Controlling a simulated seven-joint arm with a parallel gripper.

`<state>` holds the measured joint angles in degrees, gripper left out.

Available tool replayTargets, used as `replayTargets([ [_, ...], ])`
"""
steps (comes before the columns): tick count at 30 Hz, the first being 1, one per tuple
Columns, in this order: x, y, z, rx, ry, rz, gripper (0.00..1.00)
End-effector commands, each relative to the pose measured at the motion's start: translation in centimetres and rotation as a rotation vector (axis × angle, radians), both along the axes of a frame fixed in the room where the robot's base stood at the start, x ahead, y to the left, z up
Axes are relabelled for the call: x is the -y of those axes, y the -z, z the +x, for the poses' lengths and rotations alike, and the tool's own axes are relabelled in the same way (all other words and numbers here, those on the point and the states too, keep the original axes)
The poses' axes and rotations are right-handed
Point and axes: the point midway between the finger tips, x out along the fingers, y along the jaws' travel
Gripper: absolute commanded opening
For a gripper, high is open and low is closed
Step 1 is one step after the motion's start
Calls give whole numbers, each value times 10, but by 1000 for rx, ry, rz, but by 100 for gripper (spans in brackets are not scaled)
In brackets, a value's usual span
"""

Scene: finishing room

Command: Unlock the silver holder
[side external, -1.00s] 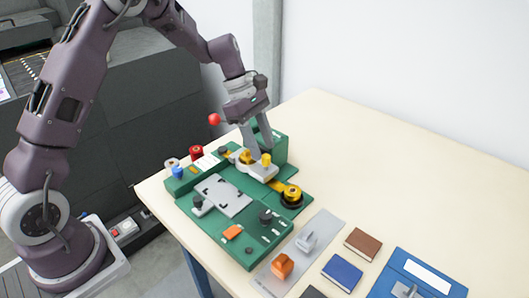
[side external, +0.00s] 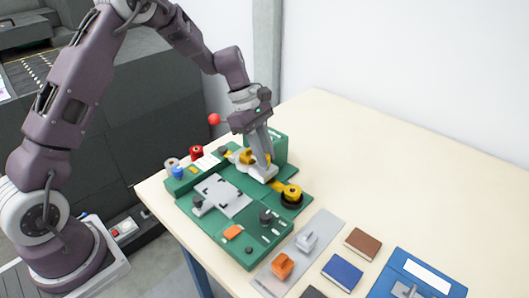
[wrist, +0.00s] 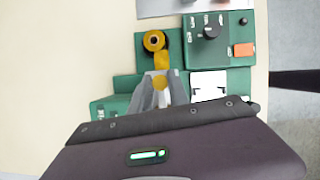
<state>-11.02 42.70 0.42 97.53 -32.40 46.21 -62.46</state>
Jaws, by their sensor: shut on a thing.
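A pale silver block (side external: 262,174), which looks like the silver holder, sits on the green fixture (side external: 215,222). One yellow knob (side external: 247,157) shows on it to the left of my fingers. My gripper (side external: 267,162) points down over the block's right part. It is shut on a second yellow knob, which its fingers mostly hide in the side view. In the wrist view this knob (wrist: 160,83) shows between the fingertips. A yellow strip with a round yellow piece (side external: 292,192) on a black base lies just right of the block.
A grey plate (side external: 264,284) in front carries a silver piece (side external: 306,240) and an orange piece (side external: 283,265). Brown (side external: 362,243) and blue (side external: 342,272) blocks lie to its right. Red and blue spools stand at the fixture's left. The table's back right is clear.

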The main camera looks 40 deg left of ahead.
Motion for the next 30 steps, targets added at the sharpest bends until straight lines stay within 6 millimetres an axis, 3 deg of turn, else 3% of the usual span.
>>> replayTargets([
  [8,0,0,1,1,149,2,0],
  [30,1,0,5,1,846,3,0],
])
